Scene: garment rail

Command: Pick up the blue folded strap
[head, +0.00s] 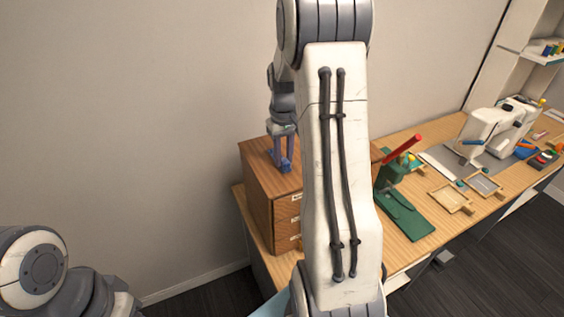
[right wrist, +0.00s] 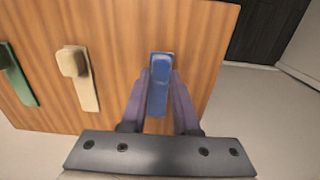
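The blue folded strap (right wrist: 161,80) lies on the wooden top near its edge in the right wrist view. In the head view the strap (head: 285,166) is a small blue patch on top of the drawer cabinet. My right gripper (right wrist: 160,74) points down at it, with one purple finger on each side of the strap. The fingertips are very close to its sides; whether they press on it I cannot tell. In the head view my right gripper (head: 283,158) is at the cabinet top, partly behind my arm. My left gripper is out of view.
The wooden drawer cabinet (head: 257,200) stands on a long bench. On its top, a cream folded strap (right wrist: 82,80) and a green one (right wrist: 17,75) lie left of the blue one. A green press with a red handle (head: 403,147) and small trays (head: 451,198) are further right.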

